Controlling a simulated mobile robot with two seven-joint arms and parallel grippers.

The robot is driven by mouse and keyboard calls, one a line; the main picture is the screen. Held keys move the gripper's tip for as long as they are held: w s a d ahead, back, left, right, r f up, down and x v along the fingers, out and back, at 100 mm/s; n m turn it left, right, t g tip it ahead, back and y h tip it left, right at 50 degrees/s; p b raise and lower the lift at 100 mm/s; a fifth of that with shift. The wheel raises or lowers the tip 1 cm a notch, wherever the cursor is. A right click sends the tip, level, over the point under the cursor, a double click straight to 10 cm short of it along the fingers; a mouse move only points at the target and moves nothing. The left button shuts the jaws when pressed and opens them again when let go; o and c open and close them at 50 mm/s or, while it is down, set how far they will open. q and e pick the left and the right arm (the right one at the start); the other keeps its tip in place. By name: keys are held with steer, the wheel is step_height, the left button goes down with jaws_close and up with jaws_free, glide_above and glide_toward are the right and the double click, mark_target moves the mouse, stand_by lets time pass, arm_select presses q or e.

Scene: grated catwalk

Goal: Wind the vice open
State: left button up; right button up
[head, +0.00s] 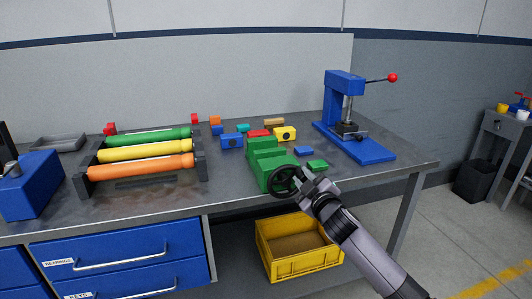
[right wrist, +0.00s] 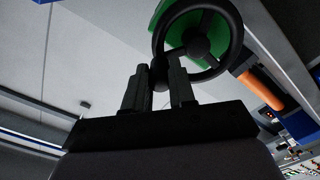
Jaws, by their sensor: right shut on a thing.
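The green vice (head: 264,160) stands at the front edge of the grey workbench. Its black handwheel (head: 283,181) faces the front, and the wheel also shows large in the right wrist view (right wrist: 233,38) with a strip of the green body behind it. My right gripper (head: 306,182) is at the right side of the wheel. In the right wrist view its two fingers (right wrist: 160,82) are closed around a dark knob at the wheel's rim. The gap between the vice jaws is hard to make out. My left gripper is not in view.
Several coloured blocks (head: 285,133) lie behind the vice. A blue arbor press (head: 345,105) with a red-knobbed lever stands to the right. A rack with orange, yellow and green tubes (head: 140,172) stands left. A yellow crate (head: 263,250) sits below the bench.

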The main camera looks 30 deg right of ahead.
steer(key=o, duration=0.8)
steer(key=shift+p+v, duration=0.6)
steer(key=shift+v, duration=0.95)
steer(key=p+v, duration=0.1)
steer(key=v, duration=0.4)
steer(key=s+a+f+m+g+y, duration=0.4)
steer(key=s+a+f+g+y, duration=0.2)
steer(key=s+a+f, duration=1.5)
steer(key=shift+f+g, duration=0.6)
steer(key=shift+f, duration=0.1)
